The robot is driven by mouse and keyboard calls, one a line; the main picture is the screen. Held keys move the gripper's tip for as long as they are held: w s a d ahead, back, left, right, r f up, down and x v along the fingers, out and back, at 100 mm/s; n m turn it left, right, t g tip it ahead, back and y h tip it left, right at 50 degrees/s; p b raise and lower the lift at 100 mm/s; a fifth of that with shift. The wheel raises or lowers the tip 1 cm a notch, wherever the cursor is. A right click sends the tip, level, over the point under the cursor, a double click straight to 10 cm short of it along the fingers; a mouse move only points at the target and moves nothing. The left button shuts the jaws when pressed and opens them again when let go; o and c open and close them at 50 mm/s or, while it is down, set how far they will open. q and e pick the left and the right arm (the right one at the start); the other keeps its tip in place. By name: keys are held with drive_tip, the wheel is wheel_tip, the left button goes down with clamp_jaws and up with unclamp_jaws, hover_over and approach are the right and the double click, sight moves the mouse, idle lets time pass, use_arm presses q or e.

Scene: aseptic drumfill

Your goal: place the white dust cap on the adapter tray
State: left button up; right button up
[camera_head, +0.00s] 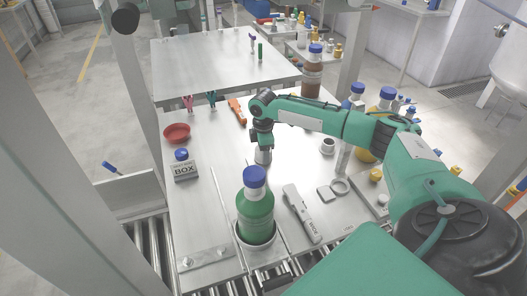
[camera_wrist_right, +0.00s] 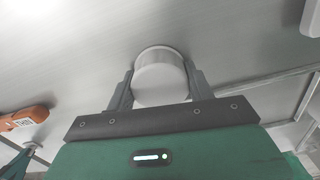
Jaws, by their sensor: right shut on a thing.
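My right gripper (camera_head: 263,153) is over the middle of the metal table, pointing down, with its fingers low near the surface. In the right wrist view the fingers (camera_wrist_right: 160,84) are shut on a round white cap (camera_wrist_right: 160,68), one finger on each side. The cap is mostly hidden by the gripper in the head view, and I cannot tell whether it touches the table. I cannot surely tell which surface is the adapter tray. My left gripper is not in view.
A green bottle with a blue lid (camera_head: 255,212) stands at the table's front. A red dish (camera_head: 177,133), a grey box (camera_head: 185,170), an orange tool (camera_head: 236,111), a label-bearing grey tool (camera_head: 301,212), a ring (camera_head: 340,186) and a white cup (camera_head: 327,146) lie around. The table's centre-left is clear.

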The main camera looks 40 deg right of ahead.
drive_tip(key=o, duration=1.1)
drive_tip(key=shift+f, duration=0.1)
drive_tip(key=shift+c, duration=0.2)
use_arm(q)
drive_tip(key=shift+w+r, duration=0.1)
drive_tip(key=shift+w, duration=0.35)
use_arm(e)
drive_tip(key=shift+o, duration=0.4)
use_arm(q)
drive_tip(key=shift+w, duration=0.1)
use_arm(e)
wheel_tip(320, 180, up, 11)
drive_tip(key=shift+r+b, duration=0.15)
drive_tip(key=shift+b, duration=0.5)
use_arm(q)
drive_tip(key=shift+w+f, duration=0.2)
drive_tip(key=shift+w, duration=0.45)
use_arm(e)
drive_tip(key=shift+r, duration=0.5)
